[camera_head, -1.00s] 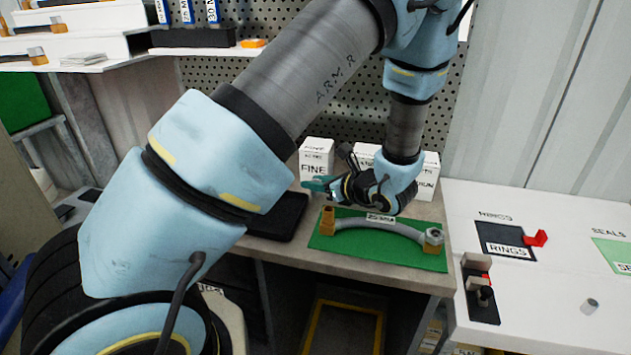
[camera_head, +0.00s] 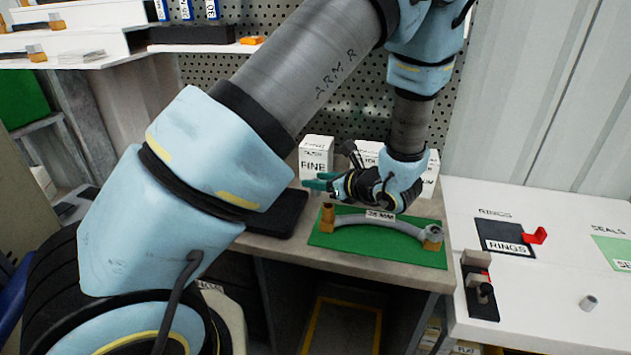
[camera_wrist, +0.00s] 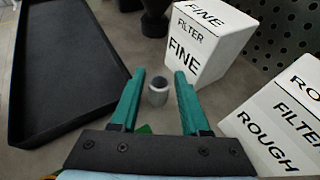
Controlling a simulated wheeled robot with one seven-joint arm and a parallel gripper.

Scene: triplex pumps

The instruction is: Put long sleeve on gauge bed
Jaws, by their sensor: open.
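A short grey hollow sleeve (camera_wrist: 158,92) stands upright on the bench in the wrist view, between the fingertips of my gripper (camera_wrist: 159,84). The teal fingers are open, with a gap on both sides of it. In the head view my gripper (camera_head: 318,181) points left, low over the back of the bench, and the sleeve there is hidden. Another small grey sleeve (camera_head: 588,302) lies on the white table at right. I cannot tell which is the long one. A dark fixture with a grey block (camera_head: 481,287) on the white table may be the gauge bed; no label shows.
A white FINE filter box (camera_wrist: 208,42) stands close behind the right finger, with a ROUGH box (camera_wrist: 285,125) further right. A black tray (camera_wrist: 62,75) lies at left. A green mat (camera_head: 330,243) holds a curved grey hose (camera_head: 380,222).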

